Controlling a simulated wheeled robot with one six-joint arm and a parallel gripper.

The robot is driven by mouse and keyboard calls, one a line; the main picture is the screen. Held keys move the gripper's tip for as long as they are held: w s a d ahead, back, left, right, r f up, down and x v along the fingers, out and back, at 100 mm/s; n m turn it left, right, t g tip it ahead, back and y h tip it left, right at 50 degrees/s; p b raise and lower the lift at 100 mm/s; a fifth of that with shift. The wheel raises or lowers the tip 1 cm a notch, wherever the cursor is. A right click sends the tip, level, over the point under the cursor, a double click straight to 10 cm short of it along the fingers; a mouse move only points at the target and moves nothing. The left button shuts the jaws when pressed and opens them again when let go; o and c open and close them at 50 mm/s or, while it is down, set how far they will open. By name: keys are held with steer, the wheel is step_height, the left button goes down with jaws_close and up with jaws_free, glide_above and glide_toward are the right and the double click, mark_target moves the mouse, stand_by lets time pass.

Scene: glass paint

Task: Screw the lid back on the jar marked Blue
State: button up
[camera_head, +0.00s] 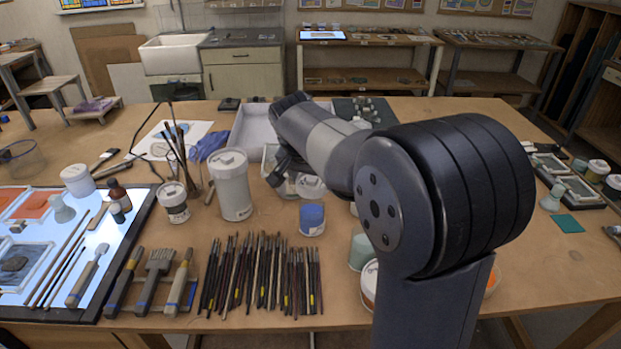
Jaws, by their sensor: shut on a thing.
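A small jar of blue paint (312,222) stands on the table in the middle, with blue showing at its top and a pale label on its side. I cannot read the label. My gripper (284,178) is just behind and to the left of the blue jar, low over the table, pointing down. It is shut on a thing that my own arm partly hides. A white lid-like disc (311,187) shows beside the fingers, behind the blue jar's top and apart from it. It seems to be what the gripper holds, but the contact is hidden.
Several brushes (262,275) lie in front. A pale green jar (359,250) stands to the right, partly behind my arm. A light tray (255,128) lies behind.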

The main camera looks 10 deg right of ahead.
mark_target(316, 188)
steer(key=n, duration=0.1)
steer(key=n+y, duration=0.1)
steer(key=n, duration=0.3)
steer(key=shift+s+d+f+t+y+b, duration=0.1)
steer(key=shift+d+f+t+y+b, duration=0.05)
steer(key=shift+f+t+y+b, duration=0.2)
steer(key=n+y+b, duration=0.1)
steer(key=n, duration=0.1)
steer(key=n+y, duration=0.1)
steer(key=n, duration=0.2)
steer(key=shift+d+f+b, duration=0.1)
steer(key=shift+f+b, duration=0.1)
steer(key=shift+b, duration=0.15)
steer(key=shift+f+n+y+b, duration=0.3)
steer(key=shift+f+b, duration=0.75)
steer(key=shift+f, duration=0.5)
steer(key=shift+f+b, duration=0.45)
steer(key=shift+f, duration=0.45)
stand_by(1.1)
steer(key=shift+s, duration=0.1)
steer(key=shift+f+m+h+p, duration=0.1)
steer(key=shift+m+h+p, duration=0.8)
steer(key=shift+m, duration=1.7)
steer(key=shift+a+h, duration=0.2)
steer(key=shift+h, duration=0.05)
